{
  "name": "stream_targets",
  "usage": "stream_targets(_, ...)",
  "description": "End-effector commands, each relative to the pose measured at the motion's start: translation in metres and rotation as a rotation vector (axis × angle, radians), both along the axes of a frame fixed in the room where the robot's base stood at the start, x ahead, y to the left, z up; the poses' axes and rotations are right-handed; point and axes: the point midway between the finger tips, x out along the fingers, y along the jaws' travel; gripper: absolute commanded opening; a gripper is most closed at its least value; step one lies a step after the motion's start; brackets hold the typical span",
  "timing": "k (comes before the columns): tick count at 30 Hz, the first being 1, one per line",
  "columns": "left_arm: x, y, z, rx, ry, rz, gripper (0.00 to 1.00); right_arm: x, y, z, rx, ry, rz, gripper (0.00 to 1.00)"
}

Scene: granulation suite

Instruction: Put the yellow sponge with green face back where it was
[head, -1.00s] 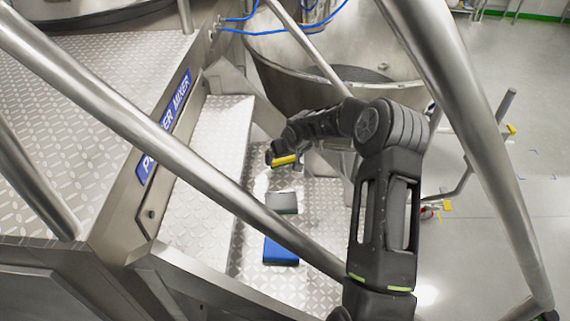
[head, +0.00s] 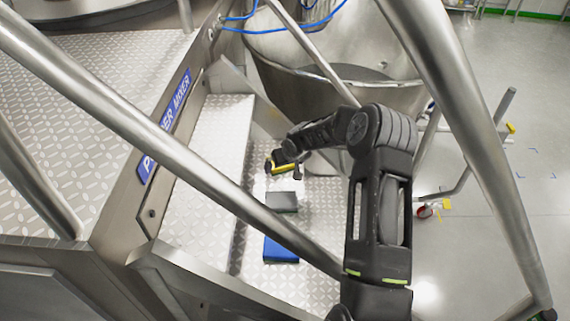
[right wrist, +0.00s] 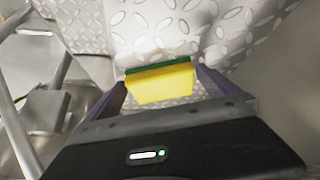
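The yellow sponge with green face (head: 284,168) is at the tip of my right gripper (head: 283,169) in the head view. In the right wrist view the sponge (right wrist: 161,83) sits between the two fingers of my right gripper (right wrist: 160,88), its green face turned away from the palm. The fingers meet the sponge's two ends. The sponge is over the diamond-plate floor of the step; I cannot tell whether it touches the plate. My left gripper is not in view.
A grey block (head: 282,202) and a blue block (head: 280,250) lie on the lower diamond plate (head: 315,215), nearer than the sponge. A steel handrail (head: 190,165) crosses in front. A raised step (head: 212,165) is to the left, a steel vessel (head: 310,90) behind.

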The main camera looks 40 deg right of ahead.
Motion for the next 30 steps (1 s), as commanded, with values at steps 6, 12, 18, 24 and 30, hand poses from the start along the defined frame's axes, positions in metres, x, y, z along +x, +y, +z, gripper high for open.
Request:
stream_targets(6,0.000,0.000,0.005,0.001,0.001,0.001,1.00,0.000,0.000,0.005,0.000,0.000,0.000,1.00)
stream_targets(12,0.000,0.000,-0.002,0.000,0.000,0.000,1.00,-0.010,0.002,0.022,-0.002,-0.004,0.000,1.00)
stream_targets(18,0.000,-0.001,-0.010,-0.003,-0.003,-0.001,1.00,-0.030,0.007,0.056,-0.003,-0.003,0.000,1.00)
stream_targets(24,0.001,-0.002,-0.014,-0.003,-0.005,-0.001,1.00,-0.049,0.012,0.090,-0.003,-0.003,-0.001,1.00)
stream_targets(30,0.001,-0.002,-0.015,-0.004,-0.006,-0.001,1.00,-0.058,0.015,0.106,0.000,-0.001,0.000,1.00)
